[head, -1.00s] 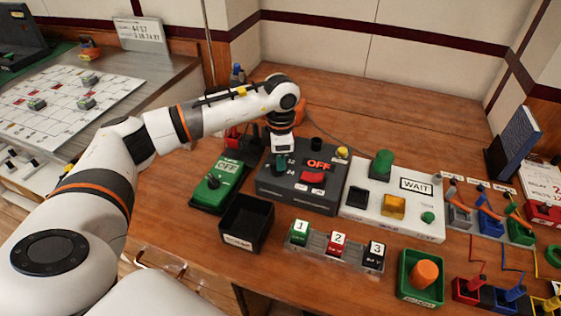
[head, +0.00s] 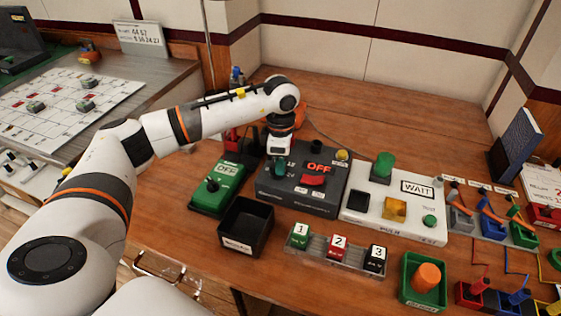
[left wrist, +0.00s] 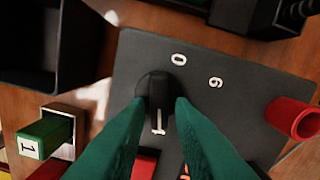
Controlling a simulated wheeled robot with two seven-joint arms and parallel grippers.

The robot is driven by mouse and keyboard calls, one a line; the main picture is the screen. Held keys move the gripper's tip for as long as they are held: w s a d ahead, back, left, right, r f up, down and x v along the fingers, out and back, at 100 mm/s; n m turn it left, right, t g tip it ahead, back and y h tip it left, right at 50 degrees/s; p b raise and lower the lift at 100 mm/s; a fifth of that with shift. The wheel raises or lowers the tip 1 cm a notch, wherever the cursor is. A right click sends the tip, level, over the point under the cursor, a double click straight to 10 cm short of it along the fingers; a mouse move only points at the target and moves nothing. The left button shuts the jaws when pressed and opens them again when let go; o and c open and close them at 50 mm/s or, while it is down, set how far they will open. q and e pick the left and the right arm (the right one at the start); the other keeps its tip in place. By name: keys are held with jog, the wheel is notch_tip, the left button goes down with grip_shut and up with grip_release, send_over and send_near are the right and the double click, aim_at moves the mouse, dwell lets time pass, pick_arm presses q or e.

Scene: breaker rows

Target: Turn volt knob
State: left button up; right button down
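The volt knob (left wrist: 155,88) is black and round with a white pointer line, on a dark grey panel (left wrist: 245,95) with white numbers 0 and 6 visible. In the head view the dark panel (head: 300,203) carries a lit red OFF and a red switch; the knob is hidden there by my gripper. My left gripper (left wrist: 160,101) points down at the knob, its two green fingertips apart on either side of it. A gap seems to show between fingers and knob; contact is unclear. In the head view my left gripper (head: 279,167) is over the panel's back left. My right gripper is not in view.
A green OFF box (head: 217,187) and a black open bin (head: 245,228) stand left of the panel. A white WAIT panel (head: 360,210) is at its right. Numbered blocks sit in a rack (head: 322,252) in front. The wooden table behind is mostly clear.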

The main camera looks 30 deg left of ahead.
pick_arm(q)
jog(key=shift+o, duration=0.9)
notch_tip(320, 180, up, 12)
jog(key=shift+b, duration=0.3)
